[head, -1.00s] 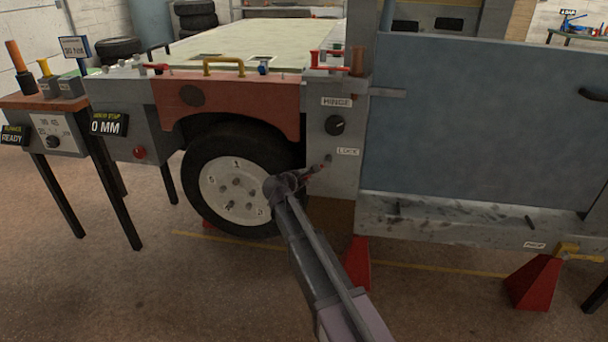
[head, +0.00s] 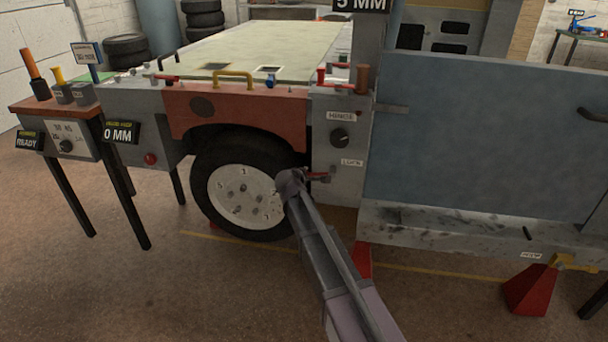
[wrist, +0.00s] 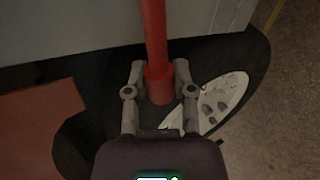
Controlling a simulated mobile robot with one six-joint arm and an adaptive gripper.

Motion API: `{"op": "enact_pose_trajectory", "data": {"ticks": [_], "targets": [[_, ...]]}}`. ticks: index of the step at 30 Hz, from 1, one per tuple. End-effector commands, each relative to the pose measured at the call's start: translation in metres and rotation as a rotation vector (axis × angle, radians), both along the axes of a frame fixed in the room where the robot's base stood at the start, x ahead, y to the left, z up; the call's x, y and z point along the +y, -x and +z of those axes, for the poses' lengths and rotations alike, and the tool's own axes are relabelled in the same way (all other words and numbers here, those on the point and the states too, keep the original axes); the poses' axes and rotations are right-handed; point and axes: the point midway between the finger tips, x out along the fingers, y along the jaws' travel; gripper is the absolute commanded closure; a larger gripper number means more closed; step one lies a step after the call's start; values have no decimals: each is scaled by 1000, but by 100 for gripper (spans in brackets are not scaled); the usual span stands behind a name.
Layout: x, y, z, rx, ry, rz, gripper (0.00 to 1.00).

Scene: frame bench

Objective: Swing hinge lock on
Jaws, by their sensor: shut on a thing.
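The hinge lock lever (head: 318,175) is a red handle on the grey post, just below the LOCK label (head: 352,162). It points left from the post and looks about level in the head view. In the wrist view the red lever (wrist: 154,35) runs down from the top between the fingers. My gripper (head: 306,177) is shut on the lever's free end, in front of the wheel's right side. In the wrist view my gripper (wrist: 159,82) has one finger on each side of the thicker red end. The lever's gripped end is partly hidden in the head view.
The black tyre (head: 212,212) with its white hub is close beside my gripper. Above the lever is a black knob (head: 340,138) under a HINGE label (head: 341,116). A blue-grey panel (head: 470,140) stands to the right. Red stands (head: 530,290) are on the floor.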

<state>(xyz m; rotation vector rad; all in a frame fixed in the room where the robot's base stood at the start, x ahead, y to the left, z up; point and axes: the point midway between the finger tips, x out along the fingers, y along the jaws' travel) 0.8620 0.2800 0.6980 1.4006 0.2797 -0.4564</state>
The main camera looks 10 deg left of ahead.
Motion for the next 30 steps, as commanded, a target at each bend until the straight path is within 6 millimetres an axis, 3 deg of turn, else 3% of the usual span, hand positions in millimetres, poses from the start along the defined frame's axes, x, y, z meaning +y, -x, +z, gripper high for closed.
{"op": "enact_pose_trajectory", "data": {"ticks": [7,8,11,12,30], "targets": [[-1,-2,1,-4,-1,0,100],[-1,-2,1,-4,-1,0,65],[-1,-2,1,-4,0,-2,35],[-2,-2,1,-3,0,-2,32],[-12,5,8,18,-4,-12,32]]}}
